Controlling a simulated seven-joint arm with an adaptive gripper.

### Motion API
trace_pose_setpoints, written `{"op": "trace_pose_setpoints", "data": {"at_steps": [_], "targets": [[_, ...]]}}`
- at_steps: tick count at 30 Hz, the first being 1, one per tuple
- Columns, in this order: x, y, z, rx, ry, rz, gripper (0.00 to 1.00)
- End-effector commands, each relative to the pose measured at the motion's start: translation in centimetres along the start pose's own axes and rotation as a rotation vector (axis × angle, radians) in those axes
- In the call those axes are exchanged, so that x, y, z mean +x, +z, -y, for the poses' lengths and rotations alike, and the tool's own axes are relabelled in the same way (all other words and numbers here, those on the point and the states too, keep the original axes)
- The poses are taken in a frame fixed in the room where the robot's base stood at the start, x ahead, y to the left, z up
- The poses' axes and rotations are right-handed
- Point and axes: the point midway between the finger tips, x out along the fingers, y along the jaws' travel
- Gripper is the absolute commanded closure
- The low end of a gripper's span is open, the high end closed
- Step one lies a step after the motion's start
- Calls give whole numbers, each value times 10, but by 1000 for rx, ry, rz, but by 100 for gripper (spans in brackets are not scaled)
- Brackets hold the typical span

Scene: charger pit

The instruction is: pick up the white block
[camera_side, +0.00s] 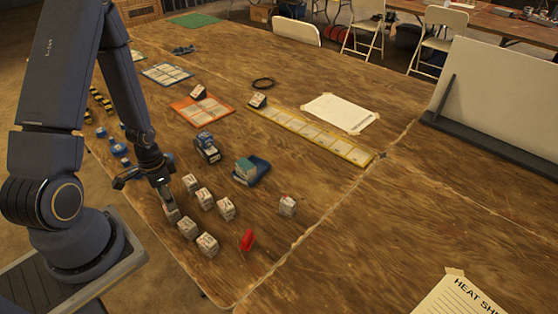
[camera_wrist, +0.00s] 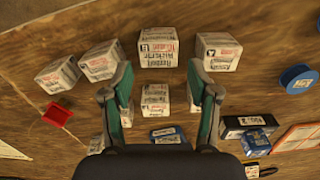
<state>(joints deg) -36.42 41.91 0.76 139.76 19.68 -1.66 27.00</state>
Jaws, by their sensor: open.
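Several white blocks with dark and red printing stand in a loose group on the wooden table, and the frames do not single one out. In the side view, my gripper (camera_side: 166,191) is low over the left of the group, just above a white block (camera_side: 171,212). In the wrist view, my gripper (camera_wrist: 161,88) is open, its green fingers apart. One white block (camera_wrist: 155,99) appears between the fingers, and a larger-looking one (camera_wrist: 158,47) appears beyond the tips. Contact with either cannot be told.
A red piece (camera_side: 247,240) lies near the blocks. A blue tray (camera_side: 262,170) with a teal block and a blue device (camera_side: 208,148) stand behind. Blue round pieces (camera_side: 118,150) are at the table's left edge.

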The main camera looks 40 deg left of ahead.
Motion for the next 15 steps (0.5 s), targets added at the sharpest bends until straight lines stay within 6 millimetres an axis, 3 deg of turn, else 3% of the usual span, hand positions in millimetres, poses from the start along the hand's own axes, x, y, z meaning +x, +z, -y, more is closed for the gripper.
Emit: {"op": "trace_pose_setpoints", "data": {"at_steps": [5, 15], "targets": [[11, 0, 0, 1, -1, 1, 40], [55, 3, -2, 0, 0, 2, 40]]}}
